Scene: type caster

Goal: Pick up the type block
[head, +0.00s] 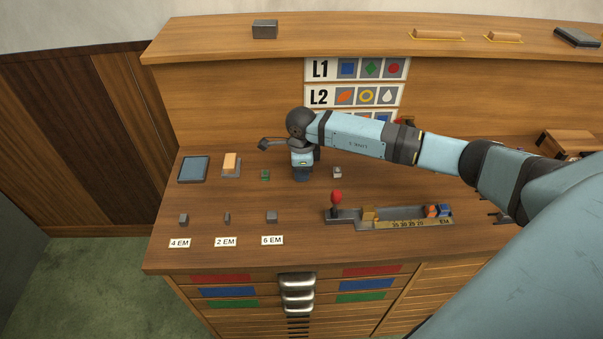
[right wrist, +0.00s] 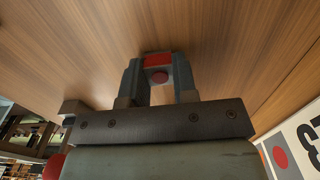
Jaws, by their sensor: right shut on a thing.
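My right gripper (head: 303,177) points down over the left part of the wooden desk, and its arm comes in from the right. In the right wrist view its two fingers (right wrist: 159,82) are shut on a small type block (right wrist: 158,60) with a red face and a round red mark. In the head view this block is hidden by the gripper. A green-marked type block (head: 265,175) stands left of the gripper, and a small grey block with a pale top (head: 337,172) stands to its right. My left gripper is not in view.
A composing stick (head: 390,222) with a red knob lies at front right. Grey spacers (head: 272,216) stand behind EM labels at the front. A dark tray (head: 194,169) and an orange-topped block (head: 231,162) are at left. A chart (head: 358,83) hangs behind.

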